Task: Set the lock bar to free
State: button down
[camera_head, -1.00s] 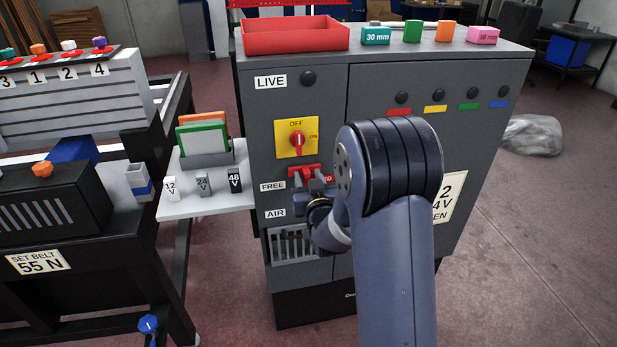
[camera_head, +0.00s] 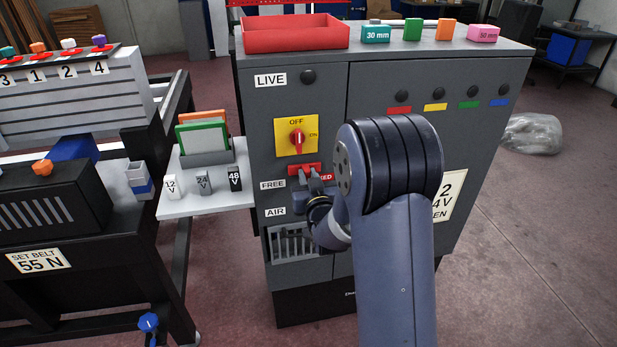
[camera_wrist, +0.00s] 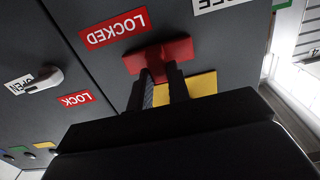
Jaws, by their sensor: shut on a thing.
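The red lock bar (camera_head: 305,170) sits on the grey cabinet front, just below the yellow OFF/ON switch (camera_head: 297,137). The white FREE label (camera_head: 272,185) is at its left and the red LOCKED label (camera_head: 326,177) at its right, partly hidden by my arm. In the wrist view the red bar (camera_wrist: 160,53) shows with my gripper's two dark fingers (camera_wrist: 160,80) at it. My gripper (camera_head: 311,180) is shut on the bar's grip, whose contact is partly hidden. The LOCKED label (camera_wrist: 115,28) shows in the wrist view, upside down.
A white AIR label (camera_head: 275,211) and a vent (camera_head: 290,243) are below the bar. A shelf (camera_head: 205,206) with 12 V, 24 V and 48 V blocks juts out at the left. A red tray (camera_head: 295,35) stands on the cabinet top.

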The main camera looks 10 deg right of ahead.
jog(key=shift+a+f+b, duration=0.15)
jog(key=shift+a+b, duration=0.1)
jog(key=shift+b, duration=0.1)
jog(key=a+b, duration=0.3)
jog(key=a, duration=0.1)
jog(key=shift+a+b, duration=0.2)
jog(key=shift+b, duration=0.1)
jog(key=shift+a, duration=0.4)
jog(key=c, duration=1.3)
grip_release()
jog(key=s+b, duration=0.1)
jog(key=s, duration=0.9)
jog(key=shift+s+b, duration=0.3)
jog(key=shift+s, duration=0.1)
